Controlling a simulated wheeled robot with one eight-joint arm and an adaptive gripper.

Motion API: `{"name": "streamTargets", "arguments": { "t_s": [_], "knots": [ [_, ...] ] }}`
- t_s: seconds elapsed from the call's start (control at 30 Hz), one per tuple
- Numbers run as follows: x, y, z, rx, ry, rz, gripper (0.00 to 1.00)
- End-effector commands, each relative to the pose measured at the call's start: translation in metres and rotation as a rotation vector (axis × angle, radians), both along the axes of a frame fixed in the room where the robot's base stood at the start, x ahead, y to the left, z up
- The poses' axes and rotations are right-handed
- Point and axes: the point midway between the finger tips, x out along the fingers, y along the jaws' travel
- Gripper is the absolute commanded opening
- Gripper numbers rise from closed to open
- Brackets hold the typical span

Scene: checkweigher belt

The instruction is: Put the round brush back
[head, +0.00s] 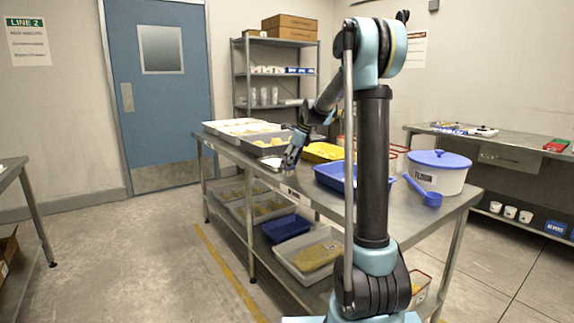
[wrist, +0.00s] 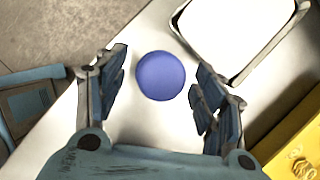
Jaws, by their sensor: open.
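In the wrist view, a plain round blue thing (wrist: 161,76), which looks like the round brush seen from above, is on the pale metal table (wrist: 135,131). My gripper (wrist: 157,75) is open, with one finger on each side of it and a gap on both sides. I cannot tell how far above it the fingers are.
A white tray (wrist: 181,17) lies close beyond the blue thing, and a yellow container (wrist: 297,142) is at the lower right. On the table are also a blue tray (head: 333,181), a flour tub (head: 438,178) and a blue scoop (head: 424,192). The table's edge is close on the left.

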Motion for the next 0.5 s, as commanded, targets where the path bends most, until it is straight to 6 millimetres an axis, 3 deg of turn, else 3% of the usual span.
{"name": "streamTargets", "arguments": {
  "t_s": [0.27,0.5],
  "knots": [
    [-0.002,-0.003,0.01,0.0,0.0,-0.001,0.63],
    [-0.008,-0.018,0.049,0.0,0.0,-0.001,0.63]
  ]
}}
